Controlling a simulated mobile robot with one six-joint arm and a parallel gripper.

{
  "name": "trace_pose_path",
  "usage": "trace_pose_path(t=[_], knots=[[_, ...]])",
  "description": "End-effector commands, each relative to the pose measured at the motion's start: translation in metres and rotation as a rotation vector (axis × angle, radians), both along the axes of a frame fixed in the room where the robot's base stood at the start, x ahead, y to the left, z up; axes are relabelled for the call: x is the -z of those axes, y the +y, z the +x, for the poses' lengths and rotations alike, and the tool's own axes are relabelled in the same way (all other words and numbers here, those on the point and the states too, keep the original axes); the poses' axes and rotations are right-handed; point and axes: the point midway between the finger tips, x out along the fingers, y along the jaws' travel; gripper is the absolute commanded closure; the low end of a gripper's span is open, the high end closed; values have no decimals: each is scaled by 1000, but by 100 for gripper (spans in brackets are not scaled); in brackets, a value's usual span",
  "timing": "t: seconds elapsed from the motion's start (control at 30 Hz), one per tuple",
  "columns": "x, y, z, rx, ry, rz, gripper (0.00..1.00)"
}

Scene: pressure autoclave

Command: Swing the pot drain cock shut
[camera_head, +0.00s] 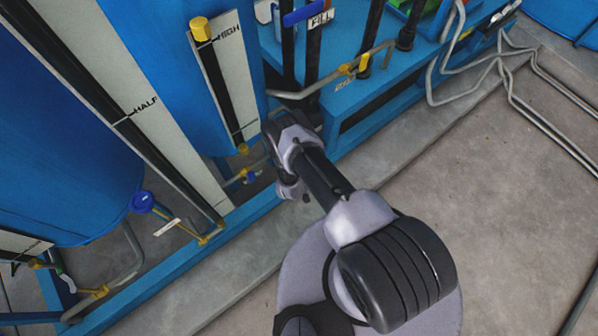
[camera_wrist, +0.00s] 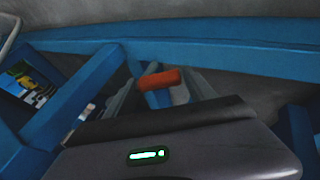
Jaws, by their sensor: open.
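The gripper's dark housing fills the bottom of that view and hides the lower part of the handle's mount. The gripper is open, and I cannot tell whether it touches the handle. In the head view my arm reaches down to the blue frame, and its own links hide the fingers and the handle.
A blue frame rail (camera_wrist: 230,55) runs behind the handle. In the head view stand blue tanks (camera_head: 50,180) with level gauges, a blue-knobbed valve (camera_head: 142,202) and yellow-fitted piping (camera_head: 350,68). Grey hoses (camera_head: 500,62) lie at the upper right. Bare concrete floor (camera_head: 480,180) is clear at right.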

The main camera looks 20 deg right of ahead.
Motion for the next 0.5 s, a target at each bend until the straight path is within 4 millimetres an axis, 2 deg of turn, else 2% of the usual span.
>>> trace_pose_path(t=[0.1,0.13,0.43,0.5], knots=[[-1,0,0,0,0,0,36],[-1,0,0,0,0,0,40],[-1,0,0,0,0,0,99],[-1,0,0,0,0,0,100]])
